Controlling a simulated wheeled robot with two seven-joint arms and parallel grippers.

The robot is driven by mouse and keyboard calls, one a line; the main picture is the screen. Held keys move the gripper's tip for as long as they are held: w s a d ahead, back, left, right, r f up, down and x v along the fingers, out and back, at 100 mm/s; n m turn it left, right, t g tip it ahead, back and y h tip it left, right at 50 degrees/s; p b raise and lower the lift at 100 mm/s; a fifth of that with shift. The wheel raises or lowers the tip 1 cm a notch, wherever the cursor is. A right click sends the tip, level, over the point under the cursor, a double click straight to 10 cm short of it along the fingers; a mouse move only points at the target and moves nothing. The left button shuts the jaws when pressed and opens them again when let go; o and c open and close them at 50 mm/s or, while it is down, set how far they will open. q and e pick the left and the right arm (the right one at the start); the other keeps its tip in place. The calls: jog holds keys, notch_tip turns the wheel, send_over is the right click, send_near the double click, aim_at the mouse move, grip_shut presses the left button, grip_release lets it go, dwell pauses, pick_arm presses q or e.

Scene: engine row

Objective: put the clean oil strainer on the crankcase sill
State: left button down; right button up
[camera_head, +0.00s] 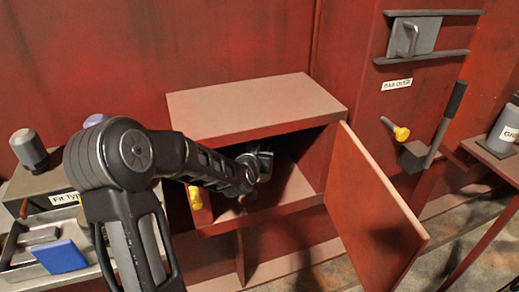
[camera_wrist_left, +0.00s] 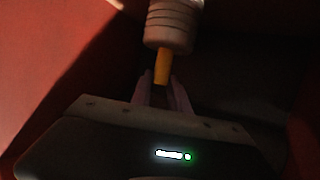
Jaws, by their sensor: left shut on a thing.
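My left arm reaches into an open red compartment with a pale top (camera_head: 255,103). My left gripper (camera_head: 262,163) is inside it, partly in shadow. In the left wrist view, the fingers (camera_wrist_left: 165,92) are shut on the orange stem (camera_wrist_left: 161,69) of a grey ribbed cylinder (camera_wrist_left: 170,25). It looks like an oil strainer, but I cannot tell whether it is the clean one. In the head view I cannot make it out. The compartment's lower front edge (camera_head: 280,208), which looks like the sill, is partly behind my arm. My right gripper is not in view.
The compartment's door (camera_head: 375,220) hangs open on the right. A yellow knob (camera_head: 195,197) is at the opening's left. A lever (camera_head: 445,120) and another yellow knob (camera_head: 400,132) are on the right wall. A bench at left holds a grey cylinder (camera_head: 30,150) and a blue block (camera_head: 60,257).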

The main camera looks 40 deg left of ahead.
pick_arm(q)
jog(key=shift+d+r, duration=0.15)
jog(key=c, duration=1.3)
grip_release()
jog(key=shift+o, duration=0.2)
jog(key=v, duration=1.2)
